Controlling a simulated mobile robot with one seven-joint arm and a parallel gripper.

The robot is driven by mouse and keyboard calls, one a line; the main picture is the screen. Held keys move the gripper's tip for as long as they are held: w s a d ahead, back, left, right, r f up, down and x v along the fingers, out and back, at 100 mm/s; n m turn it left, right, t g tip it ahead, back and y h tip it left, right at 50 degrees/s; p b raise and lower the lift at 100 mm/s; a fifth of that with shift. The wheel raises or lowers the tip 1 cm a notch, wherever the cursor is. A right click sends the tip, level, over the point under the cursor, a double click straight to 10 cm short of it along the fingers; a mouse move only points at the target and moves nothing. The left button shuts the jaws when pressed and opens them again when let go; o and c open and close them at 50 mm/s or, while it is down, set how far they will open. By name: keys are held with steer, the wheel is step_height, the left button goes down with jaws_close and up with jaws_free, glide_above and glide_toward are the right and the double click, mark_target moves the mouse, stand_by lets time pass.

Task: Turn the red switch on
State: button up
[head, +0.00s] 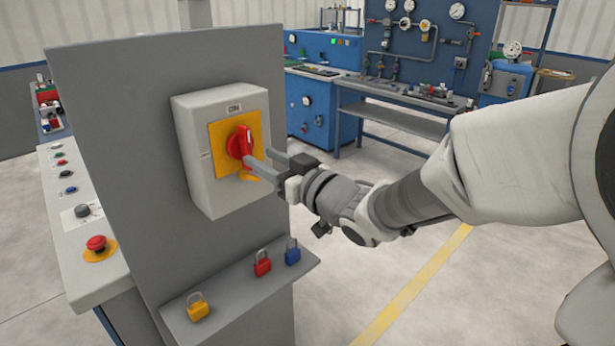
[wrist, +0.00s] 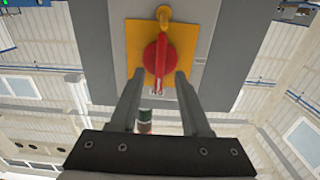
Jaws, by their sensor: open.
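The red switch (head: 241,143) is a rotary handle on a yellow plate (head: 222,133). The plate is on a white box (head: 195,110) marked ON at its top, fixed to a grey upright panel. My gripper (head: 258,162) is open in front of the switch, coming from the right. In the wrist view the red switch (wrist: 157,62) lies between the tips of my open gripper (wrist: 160,80), one finger on each side. I cannot tell whether either finger touches the handle.
A grey shelf (head: 222,300) below the box holds a yellow padlock (head: 198,307), a red padlock (head: 262,263) and a blue padlock (head: 292,252). A console (head: 88,232) with a red emergency button (head: 97,244) stands at left. Blue workbenches stand behind.

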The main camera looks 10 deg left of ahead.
steer(key=v, duration=1.2)
steer(key=shift+s+d, duration=0.2)
steer(key=shift+s, duration=0.1)
steer(key=w+d+r+m+t+h+p, duration=0.1)
steer(key=d+m+t+h+p, duration=0.15)
steer(key=d+m+h, duration=0.85)
steer(key=s+d+f+g+h, duration=0.1)
steer(key=s+d+g, duration=0.1)
steer(key=s, duration=0.3)
steer(key=s+d+f+g+h+p, duration=0.1)
steer(key=s+d+g, duration=0.1)
steer(key=s, duration=0.3)
steer(key=s+d+f+n+g+p, duration=0.1)
steer(key=s+d+g, duration=0.1)
steer(key=s+g, duration=0.2)
steer(key=shift+s+d+f+h, duration=0.2)
steer(key=shift+s+d+h, duration=0.2)
steer(key=shift+s, duration=0.65)
steer(key=shift+g, duration=0.25)
